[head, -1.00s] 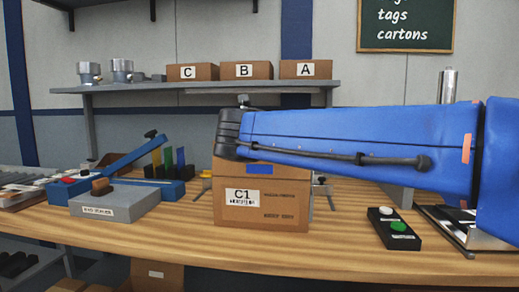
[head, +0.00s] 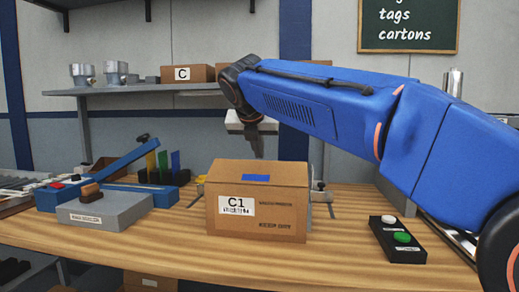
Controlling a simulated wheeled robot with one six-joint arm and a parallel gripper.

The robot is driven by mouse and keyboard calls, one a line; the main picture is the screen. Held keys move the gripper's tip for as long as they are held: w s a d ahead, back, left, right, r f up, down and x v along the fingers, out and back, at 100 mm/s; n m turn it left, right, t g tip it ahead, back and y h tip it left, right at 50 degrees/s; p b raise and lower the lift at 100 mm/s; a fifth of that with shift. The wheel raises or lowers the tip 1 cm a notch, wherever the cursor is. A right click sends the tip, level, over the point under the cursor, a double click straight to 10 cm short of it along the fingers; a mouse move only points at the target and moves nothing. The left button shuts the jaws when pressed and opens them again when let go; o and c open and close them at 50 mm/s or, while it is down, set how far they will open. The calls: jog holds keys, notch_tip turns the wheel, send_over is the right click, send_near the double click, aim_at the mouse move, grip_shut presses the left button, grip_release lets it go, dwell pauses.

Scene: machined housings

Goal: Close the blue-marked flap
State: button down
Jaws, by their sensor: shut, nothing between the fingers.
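The brown carton marked C1 (head: 265,222) stands on the wooden workbench with its label facing me. My gripper (head: 258,155) points down just above or behind the carton's far top edge. It is shut and empty, and its tips are partly hidden; I cannot tell whether they touch the carton.
A black button box (head: 397,240) is at right. Metal clamps (head: 320,190) flank the carton. A shelf (head: 140,88) with cartons is behind. Bench in front is clear.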

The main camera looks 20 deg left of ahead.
jog(key=shift+w+r+x, duration=0.1)
jog(key=shift+x, duration=0.6)
jog(key=shift+w+r+x, duration=0.1)
jog(key=shift+x, duration=2.4)
jog(key=shift+s+f, duration=0.1)
